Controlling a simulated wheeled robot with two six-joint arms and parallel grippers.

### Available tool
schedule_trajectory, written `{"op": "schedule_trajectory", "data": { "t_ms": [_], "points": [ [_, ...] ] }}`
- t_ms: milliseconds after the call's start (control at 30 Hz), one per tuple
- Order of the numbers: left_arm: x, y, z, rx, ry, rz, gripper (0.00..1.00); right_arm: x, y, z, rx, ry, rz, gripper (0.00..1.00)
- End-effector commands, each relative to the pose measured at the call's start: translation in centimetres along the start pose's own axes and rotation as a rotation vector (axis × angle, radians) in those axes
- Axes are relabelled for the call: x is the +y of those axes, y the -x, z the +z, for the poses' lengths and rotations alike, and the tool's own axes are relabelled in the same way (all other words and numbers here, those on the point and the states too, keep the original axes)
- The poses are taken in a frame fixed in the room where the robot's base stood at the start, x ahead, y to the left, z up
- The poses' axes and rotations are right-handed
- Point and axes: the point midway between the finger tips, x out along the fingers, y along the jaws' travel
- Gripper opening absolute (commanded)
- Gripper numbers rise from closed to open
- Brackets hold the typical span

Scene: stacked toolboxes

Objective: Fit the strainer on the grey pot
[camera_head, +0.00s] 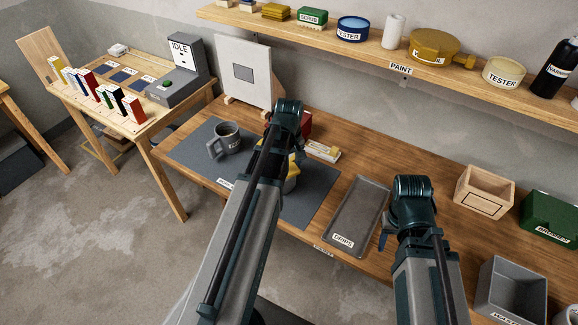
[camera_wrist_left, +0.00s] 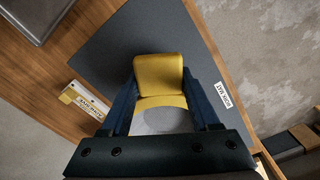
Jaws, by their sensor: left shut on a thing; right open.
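The grey pot (camera_head: 228,132), with its handle at the left, stands upright on the dark work mat (camera_head: 318,207), left of my left arm. My left gripper (camera_wrist_left: 160,98) is shut on a yellow thing with a round grey part (camera_wrist_left: 160,80), which I take to be the strainer. The yellow thing also shows partly behind my left arm in the head view (camera_head: 292,178), over the mat, to the right of the pot and apart from it. My right gripper (camera_head: 384,238) is mostly hidden under its arm, near the drips tray, and is open.
A labelled light block (camera_head: 323,151) lies at the mat's back right edge; something red (camera_head: 305,123) stands behind my left arm. The drips tray (camera_head: 357,212) is empty. A wooden box (camera_head: 484,192) and grey bin (camera_head: 512,290) stand right. A loaded shelf (camera_head: 400,65) overhangs the back.

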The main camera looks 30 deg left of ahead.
Motion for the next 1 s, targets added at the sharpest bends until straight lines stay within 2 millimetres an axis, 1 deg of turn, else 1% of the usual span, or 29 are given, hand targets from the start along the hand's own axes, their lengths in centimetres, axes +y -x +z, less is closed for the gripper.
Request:
{"op": "schedule_trajectory", "data": {
  "t_ms": [167, 367, 567, 833, 1000],
  "points": [
    [0.0, 0.0, 0.0, 0.001, -0.001, 0.0, 0.22, 0.0, 0.0, 0.0, 0.0, 0.0, 0.0, 0.5],
    [0.0, -0.7, 0.0, 0.001, -0.002, 0.0, 0.22, -0.1, -0.7, 0.0, 0.0, 0.0, 0.0, 0.5],
    [0.0, -2.2, 0.0, 0.001, -0.002, 0.0, 0.22, -0.2, -2.2, -0.1, 0.0, -0.001, 0.0, 0.5],
    [0.0, -4.7, 0.0, 0.001, -0.002, 0.0, 0.22, -0.5, -4.7, -0.3, 0.0, -0.002, 0.0, 0.5],
    [0.0, -5.7, 0.0, 0.001, -0.002, 0.0, 0.22, -0.5, -5.7, -0.3, 0.0, -0.002, 0.0, 0.5]
  ]
}}
